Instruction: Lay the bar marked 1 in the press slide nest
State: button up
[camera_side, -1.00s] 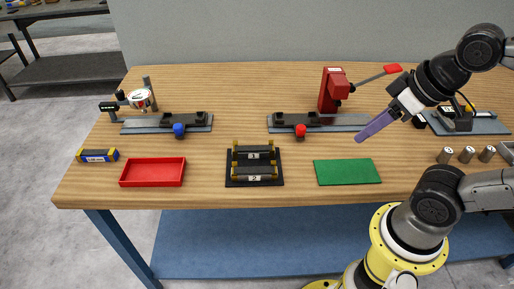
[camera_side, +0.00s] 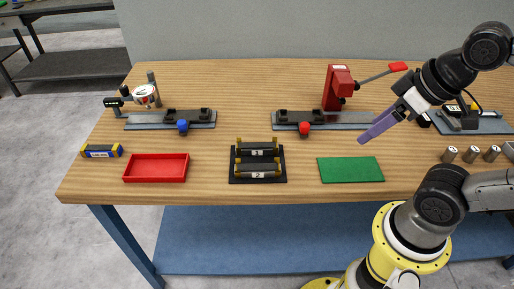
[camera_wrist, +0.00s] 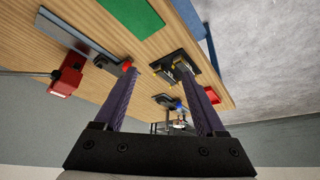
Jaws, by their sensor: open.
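The red press (camera_side: 338,88) stands at the back of the bench. Its slide (camera_side: 350,121) is a grey rail with a black nest (camera_side: 297,116) and a red knob (camera_side: 304,129); the nest looks empty. A black rack (camera_side: 236,178) at the front middle holds dark bars between yellow posts. The bars marked 3 (camera_side: 257,153) and 2 (camera_side: 258,175) are readable; I cannot make out a bar marked 1. My gripper (camera_side: 364,139), with purple fingers, is open and empty above the bench, right of the nest. Its fingers also show apart in the wrist view (camera_wrist: 160,74).
A second slide with a blue knob (camera_side: 183,127) and dial gauge (camera_side: 146,95) is at left. A blue-yellow block (camera_side: 101,151), red tray (camera_side: 126,170) and green mat (camera_side: 350,169) lie along the front. Several metal cylinders (camera_side: 470,155) stand at right. The press lever (camera_side: 380,73) sticks out rightward.

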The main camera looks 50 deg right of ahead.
notch_tip(320, 180, up, 3)
jog(key=w+n, duration=0.2)
jog(key=n+g, duration=0.6)
jog(key=n, duration=0.1)
send_over(257, 145)
notch_tip(257, 145, down, 15)
jog(key=shift+s+a+f, duration=0.1)
jog(key=shift+a, duration=0.05)
jog(key=shift+d+f, duration=0.2)
jog(key=shift+f, duration=3)
grip_shut()
